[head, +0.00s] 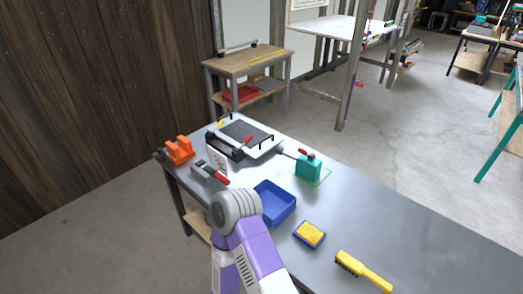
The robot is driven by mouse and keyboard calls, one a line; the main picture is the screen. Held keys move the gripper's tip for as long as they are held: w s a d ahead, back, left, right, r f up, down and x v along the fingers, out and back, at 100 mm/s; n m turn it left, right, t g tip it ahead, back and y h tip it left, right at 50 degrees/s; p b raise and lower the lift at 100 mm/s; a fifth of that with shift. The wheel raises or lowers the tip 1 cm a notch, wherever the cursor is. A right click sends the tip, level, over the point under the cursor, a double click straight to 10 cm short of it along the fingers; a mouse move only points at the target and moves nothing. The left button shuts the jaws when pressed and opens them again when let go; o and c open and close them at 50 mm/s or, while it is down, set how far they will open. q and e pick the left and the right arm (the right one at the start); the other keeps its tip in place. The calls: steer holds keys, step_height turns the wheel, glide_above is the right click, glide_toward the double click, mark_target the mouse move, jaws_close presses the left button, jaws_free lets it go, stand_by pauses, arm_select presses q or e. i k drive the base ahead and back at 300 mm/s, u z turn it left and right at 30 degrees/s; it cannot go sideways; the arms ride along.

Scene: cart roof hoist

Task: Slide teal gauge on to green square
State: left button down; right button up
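The teal gauge (308,167) is a small upright block on the grey table, right of the white-and-black framed device. A red and black part shows at its top, and a thin dark rod reaches its left side. The thin green square outline (325,178) lies on the table at its foot. The block overlaps the far left part of the outline, and bare table shows inside the near right part. How exactly its base sits is partly hidden. One purple and grey arm of mine rises from the bottom; neither gripper's fingers can be seen.
A blue tray (274,204), a yellow sponge in a blue holder (310,234) and a yellow brush (363,271) lie nearer. A clamp with a red handle (211,173), an orange block (179,150) and the framed device (240,138) stand left. The table's right side is clear.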

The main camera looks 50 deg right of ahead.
mark_target(309, 170)
steer(key=i, duration=1.85)
steer(key=z, duration=3.5)
